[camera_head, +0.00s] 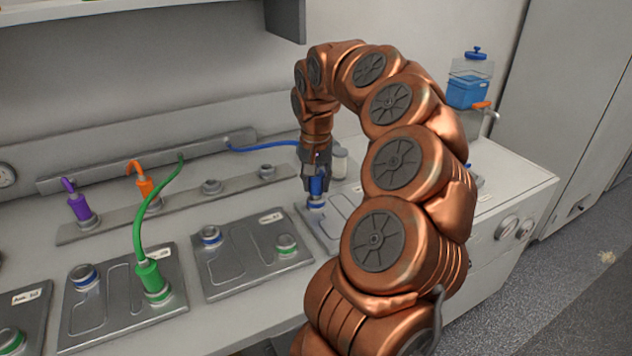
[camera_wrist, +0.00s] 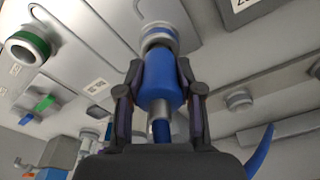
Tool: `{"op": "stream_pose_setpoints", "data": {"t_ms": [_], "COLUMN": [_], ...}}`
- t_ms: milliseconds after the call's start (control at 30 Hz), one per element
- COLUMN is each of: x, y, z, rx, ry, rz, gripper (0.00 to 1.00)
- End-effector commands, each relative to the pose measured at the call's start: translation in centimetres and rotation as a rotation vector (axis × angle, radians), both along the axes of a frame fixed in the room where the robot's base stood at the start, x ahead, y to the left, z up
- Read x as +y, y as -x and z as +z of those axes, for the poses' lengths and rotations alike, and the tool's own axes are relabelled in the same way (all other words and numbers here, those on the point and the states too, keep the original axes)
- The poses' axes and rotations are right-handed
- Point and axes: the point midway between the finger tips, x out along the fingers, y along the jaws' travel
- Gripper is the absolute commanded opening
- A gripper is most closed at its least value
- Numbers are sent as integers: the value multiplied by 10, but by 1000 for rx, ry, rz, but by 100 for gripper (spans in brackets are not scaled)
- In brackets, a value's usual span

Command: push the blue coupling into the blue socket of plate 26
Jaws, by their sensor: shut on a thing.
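The blue coupling (camera_head: 317,187) is upright between the fingers of my gripper (camera_head: 315,170), which is shut on it. It also shows large in the wrist view (camera_wrist: 162,78). Its front end meets the blue-ringed socket (camera_wrist: 158,36) of the right-hand plate (camera_head: 318,234). The two look in line and touching; I cannot tell how deep the coupling sits. The plate's number is not readable, and my arm hides part of the plate in the head view. A blue hose (camera_head: 265,148) runs from the back rail towards the gripper.
A green coupling (camera_head: 152,278) with its hose stands in the left plate. The middle plate (camera_head: 240,268) has open blue and green sockets. Purple (camera_head: 80,207) and orange (camera_head: 146,187) couplings stand on the rear strip. A small jar (camera_head: 340,162) is close behind my gripper.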

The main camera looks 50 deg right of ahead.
Motion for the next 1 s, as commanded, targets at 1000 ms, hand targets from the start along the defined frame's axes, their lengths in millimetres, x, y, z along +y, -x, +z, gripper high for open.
{"op": "stream_pose_setpoints", "data": {"t_ms": [1000], "x": [0], "y": [0], "z": [-11], "rx": [1], "ry": [-1], "rz": [0], "gripper": [0]}}
